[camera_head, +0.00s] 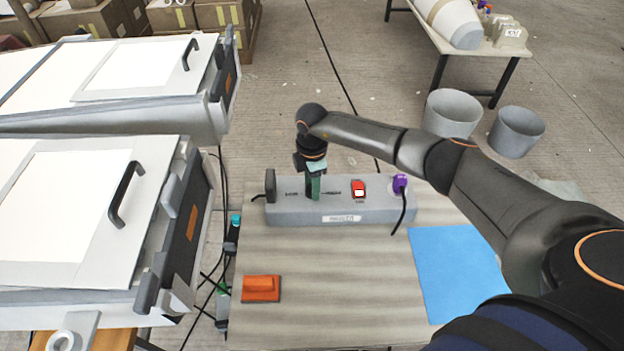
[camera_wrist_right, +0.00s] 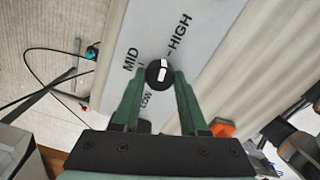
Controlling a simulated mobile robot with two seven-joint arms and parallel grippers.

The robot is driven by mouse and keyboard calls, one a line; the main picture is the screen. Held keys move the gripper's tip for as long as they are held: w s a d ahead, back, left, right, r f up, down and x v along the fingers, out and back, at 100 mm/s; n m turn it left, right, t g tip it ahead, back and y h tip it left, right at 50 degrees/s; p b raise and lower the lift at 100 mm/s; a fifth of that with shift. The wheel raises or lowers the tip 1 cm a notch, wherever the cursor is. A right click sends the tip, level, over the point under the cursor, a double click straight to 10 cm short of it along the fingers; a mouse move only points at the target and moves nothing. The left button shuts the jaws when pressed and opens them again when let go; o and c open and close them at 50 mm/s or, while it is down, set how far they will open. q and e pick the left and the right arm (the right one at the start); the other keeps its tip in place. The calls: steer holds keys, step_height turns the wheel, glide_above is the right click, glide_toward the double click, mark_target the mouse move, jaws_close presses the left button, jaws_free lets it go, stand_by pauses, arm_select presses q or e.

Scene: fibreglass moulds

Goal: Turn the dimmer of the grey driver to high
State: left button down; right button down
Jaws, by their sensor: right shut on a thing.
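The grey driver (camera_head: 345,211) is a long box lying across the back of the table. Its dimmer is a round black knob (camera_wrist_right: 158,73) with a white mark, seen in the right wrist view between the words MID, HIGH and LOW. The mark lies roughly along the line between LOW and HIGH; I cannot tell exactly where it points. My right gripper (camera_head: 315,190) reaches down onto the driver's top. Its green fingers (camera_wrist_right: 159,82) are shut on the knob, one on each side. In the head view the gripper hides the knob. My left gripper is not in view.
A red switch (camera_head: 358,188) and a purple plug (camera_head: 400,183) with a black cable sit right of my gripper on the driver. An orange block (camera_head: 261,288) and a blue sheet (camera_head: 456,270) lie on the table (camera_head: 330,300). Large white-lidded machines (camera_head: 70,200) stand left.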

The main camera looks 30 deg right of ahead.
steer(key=shift+r+m+p, duration=0.1)
steer(key=shift+m+p, duration=0.4)
steer(key=shift+m, duration=0.4)
steer(key=shift+c, duration=2.2)
jaws_free()
step_height(320, 180, up, 12)
steer(key=shift+r, duration=0.2)
steer(key=shift+s+f, duration=0.1)
